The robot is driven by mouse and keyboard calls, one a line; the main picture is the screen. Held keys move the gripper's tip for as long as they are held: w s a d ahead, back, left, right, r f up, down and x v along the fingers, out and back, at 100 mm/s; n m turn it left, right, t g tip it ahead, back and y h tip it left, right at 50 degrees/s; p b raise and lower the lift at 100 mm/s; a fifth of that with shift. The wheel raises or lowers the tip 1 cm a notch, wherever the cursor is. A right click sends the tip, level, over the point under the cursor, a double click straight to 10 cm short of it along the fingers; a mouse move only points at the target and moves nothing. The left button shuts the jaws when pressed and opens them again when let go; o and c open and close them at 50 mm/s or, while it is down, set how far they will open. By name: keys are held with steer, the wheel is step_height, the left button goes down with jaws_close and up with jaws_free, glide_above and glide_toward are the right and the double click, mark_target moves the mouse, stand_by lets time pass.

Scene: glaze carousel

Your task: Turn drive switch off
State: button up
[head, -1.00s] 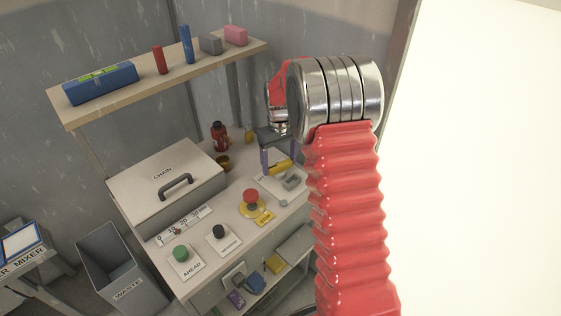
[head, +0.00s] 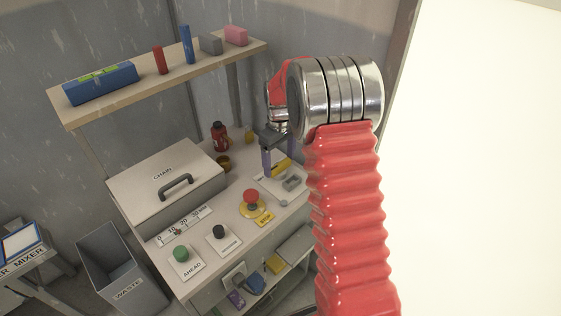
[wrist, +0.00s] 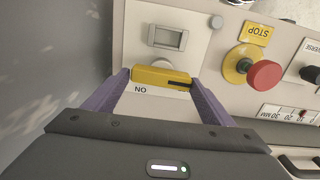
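The drive switch seems to be the yellow handle (wrist: 162,77) on a pale plate, near a label reading ON upside down in the wrist view. Its long side runs across that view, with a dark slot at its right end. It also shows in the head view (head: 283,165), partly hidden by my gripper (head: 277,168). In the wrist view my gripper (wrist: 160,79) is open, its purple fingers at the two ends of the handle. I cannot tell whether they touch it.
A red stop button (head: 250,196) on a yellow base stands close by. A black button (head: 219,232) and green AHEAD button (head: 181,254) sit farther left. The CHAIN box (head: 160,180) stands behind them. A shelf (head: 160,80) hangs above; a waste bin (head: 122,272) is at left.

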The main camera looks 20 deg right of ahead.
mark_target(279, 163)
steer(key=o, duration=0.4)
steer(key=shift+s, duration=0.1)
step_height(279, 163, up, 14)
steer(key=shift+f, duration=0.2)
stand_by(0.4)
stand_by(0.5)
